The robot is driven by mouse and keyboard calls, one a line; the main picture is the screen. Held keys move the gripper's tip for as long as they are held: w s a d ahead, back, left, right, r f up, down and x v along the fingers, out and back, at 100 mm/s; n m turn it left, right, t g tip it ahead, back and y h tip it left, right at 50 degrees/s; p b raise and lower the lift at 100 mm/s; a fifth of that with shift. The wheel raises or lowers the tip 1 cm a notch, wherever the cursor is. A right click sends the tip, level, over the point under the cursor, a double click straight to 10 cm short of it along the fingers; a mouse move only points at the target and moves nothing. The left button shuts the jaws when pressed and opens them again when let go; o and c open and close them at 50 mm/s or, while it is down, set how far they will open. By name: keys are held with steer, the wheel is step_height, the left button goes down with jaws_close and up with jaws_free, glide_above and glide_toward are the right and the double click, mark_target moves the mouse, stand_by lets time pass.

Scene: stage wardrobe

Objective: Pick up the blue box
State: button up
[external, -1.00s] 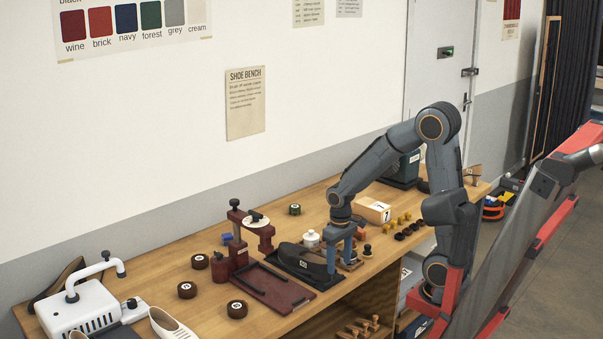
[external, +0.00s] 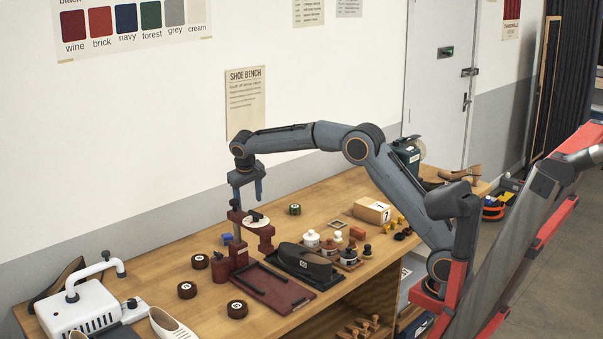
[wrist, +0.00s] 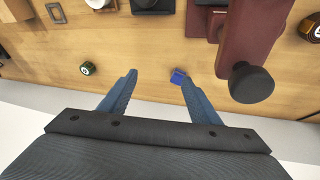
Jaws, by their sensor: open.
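The blue box (external: 226,238) is a small block on the bench, just left of the dark red press in the external view. In the wrist view the blue box (wrist: 178,76) lies on the wood beside the tip of the right finger, which hides part of it. My gripper (external: 246,195) is open and empty, pointing down above the press, and is well above the bench. In the wrist view my gripper (wrist: 157,76) shows its two blue fingers spread apart.
The dark red press (external: 238,252) stands close to the blue box, and its black knob (wrist: 251,82) is near my right finger. The bench strip by the wall is mostly clear.

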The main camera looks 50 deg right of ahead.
steer(key=m+t+y+b, duration=0.1)
steer(key=m+b, duration=0.1)
steer(key=b, duration=0.3)
glide_above(227, 235)
steer(key=s, duration=0.2)
step_height(227, 235, down, 10)
steer(key=shift+s+a+f+p, duration=0.1)
steer(key=shift+f+p, duration=0.1)
steer(key=shift+f, duration=0.65)
steer(key=shift+w+a+f+p, duration=0.1)
steer(key=shift+a+f+p, duration=0.1)
steer(key=shift+f, duration=0.7)
steer(key=shift+s+a+f+p, duration=0.1)
steer(key=shift+f+p, duration=0.1)
steer(key=shift+f, duration=0.65)
steer(key=x, duration=0.4)
steer(key=shift+f+p, duration=0.15)
steer(key=shift+p, duration=0.15)
steer(key=shift+s, duration=0.1)
steer(key=c, duration=1.1)
